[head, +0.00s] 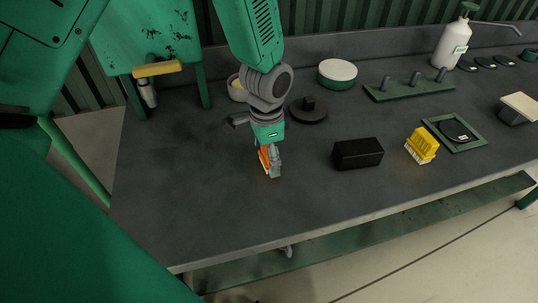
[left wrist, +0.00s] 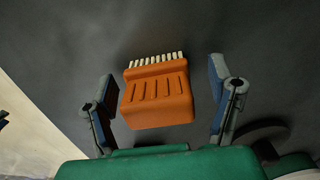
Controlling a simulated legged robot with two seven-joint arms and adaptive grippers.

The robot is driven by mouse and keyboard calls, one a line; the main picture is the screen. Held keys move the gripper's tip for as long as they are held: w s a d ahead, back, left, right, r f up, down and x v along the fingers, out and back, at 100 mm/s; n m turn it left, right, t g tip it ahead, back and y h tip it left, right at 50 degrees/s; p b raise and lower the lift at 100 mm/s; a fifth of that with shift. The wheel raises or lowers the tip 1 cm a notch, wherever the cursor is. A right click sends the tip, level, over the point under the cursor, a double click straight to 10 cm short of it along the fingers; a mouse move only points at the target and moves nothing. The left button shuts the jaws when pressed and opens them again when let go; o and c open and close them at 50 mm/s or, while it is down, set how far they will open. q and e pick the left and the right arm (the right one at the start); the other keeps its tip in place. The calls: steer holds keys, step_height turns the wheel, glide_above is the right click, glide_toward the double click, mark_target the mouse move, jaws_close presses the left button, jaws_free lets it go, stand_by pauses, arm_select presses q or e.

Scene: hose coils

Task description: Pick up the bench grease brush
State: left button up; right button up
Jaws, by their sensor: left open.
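The grease brush (left wrist: 156,97) is an orange block with slots and a row of pale bristles along one edge. In the left wrist view it lies between the two spread fingers of my left gripper (left wrist: 162,100), with a gap on each side. In the head view the brush (head: 264,160) shows as a sliver of orange, mostly hidden behind the gripper. My left gripper (head: 270,163) is open and low over the bench. My right gripper is not in view.
The dark bench (head: 190,200) is clear around the brush. A black block (head: 358,153) and a yellow brush-like block (head: 422,144) lie to the right. A black disc with a knob (head: 308,110), a white-topped tin (head: 338,73) and a pegged green rack (head: 410,89) stand behind.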

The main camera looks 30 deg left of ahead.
arm_select(q)
steer(key=shift+d, duration=0.15)
steer(key=shift+c, duration=1.3)
steer(key=shift+d+r, duration=0.1)
steer(key=shift+d, duration=0.05)
steer(key=c, duration=1)
steer(key=shift+c, duration=0.2)
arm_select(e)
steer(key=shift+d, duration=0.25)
arm_select(q)
steer(key=shift+a+r, duration=0.2)
steer(key=shift+a, duration=0.05)
step_height(320, 180, up, 9)
steer(key=shift+d+r+p, duration=0.15)
steer(key=shift+p, duration=0.75)
steer(key=shift+r, duration=0.15)
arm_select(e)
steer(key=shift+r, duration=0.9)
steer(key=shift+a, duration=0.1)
